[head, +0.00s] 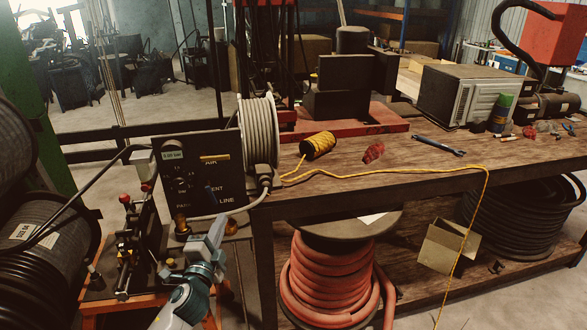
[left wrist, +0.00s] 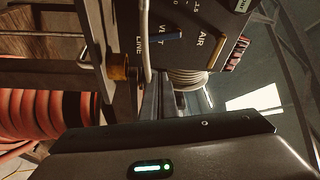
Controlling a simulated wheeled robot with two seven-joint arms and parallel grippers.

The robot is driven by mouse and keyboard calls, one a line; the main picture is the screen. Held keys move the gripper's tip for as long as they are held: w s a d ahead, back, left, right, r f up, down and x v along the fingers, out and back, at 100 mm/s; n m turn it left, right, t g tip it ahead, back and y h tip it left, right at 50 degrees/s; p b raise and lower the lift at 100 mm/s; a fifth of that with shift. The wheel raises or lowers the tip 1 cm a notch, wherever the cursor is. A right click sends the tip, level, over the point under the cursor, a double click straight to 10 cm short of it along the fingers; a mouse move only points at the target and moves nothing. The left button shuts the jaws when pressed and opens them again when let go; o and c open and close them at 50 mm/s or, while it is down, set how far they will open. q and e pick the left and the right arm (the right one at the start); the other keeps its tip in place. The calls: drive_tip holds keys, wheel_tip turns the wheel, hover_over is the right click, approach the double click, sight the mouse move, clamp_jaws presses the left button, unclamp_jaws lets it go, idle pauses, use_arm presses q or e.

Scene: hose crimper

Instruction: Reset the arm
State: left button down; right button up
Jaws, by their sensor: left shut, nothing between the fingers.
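My left arm comes in low in the head view, and its gripper (head: 217,232) is up in front of the lower right part of the black control panel (head: 205,160). The gripper is shut and empty. The panel carries a gauge, the words AIR, VENT and LINE, and a blue lever (head: 210,194). In the left wrist view the panel (left wrist: 208,22) appears turned on its side beyond the fingers (left wrist: 170,100), with the blue lever (left wrist: 165,37) and a brass fitting (left wrist: 117,66). I cannot tell whether the fingers touch the panel. My right gripper is not in view.
A wooden bench (head: 400,155) holds yellow cord (head: 318,146), a red rag (head: 373,153) and a wrench (head: 438,146). A white hose reel (head: 258,130) adjoins the panel. A red hose coil (head: 330,275) is below. Black hose reels (head: 45,250) crowd the left.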

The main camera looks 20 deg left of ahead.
use_arm(q)
drive_tip(key=s+d+f+n+g, duration=0.4)
drive_tip(key=s+f+g, duration=0.1)
drive_tip(key=s+f, duration=0.45)
drive_tip(key=s+d+f+n+g, duration=0.4)
drive_tip(key=s+f, duration=0.4)
drive_tip(key=s, duration=0.2)
drive_tip(key=s+d+f+n+g+h, duration=0.1)
drive_tip(key=s+d+f+g+h, duration=0.15)
drive_tip(key=s+d, duration=0.55)
drive_tip(key=s+d+f+n+g+h, duration=0.2)
drive_tip(key=s+d+g, duration=0.15)
drive_tip(key=s, duration=0.75)
wheel_tip(320, 180, down, 29)
drive_tip(key=s+g, duration=0.1)
drive_tip(key=s, duration=0.1)
drive_tip(key=s+a+f, duration=0.1)
drive_tip(key=s+f, duration=0.7)
drive_tip(key=s+a+f+g, duration=0.1)
drive_tip(key=s+a+f, duration=0.1)
drive_tip(key=s+f, duration=0.7)
drive_tip(key=shift+s+a+m+g, duration=0.2)
drive_tip(key=shift+a+m+g, duration=0.1)
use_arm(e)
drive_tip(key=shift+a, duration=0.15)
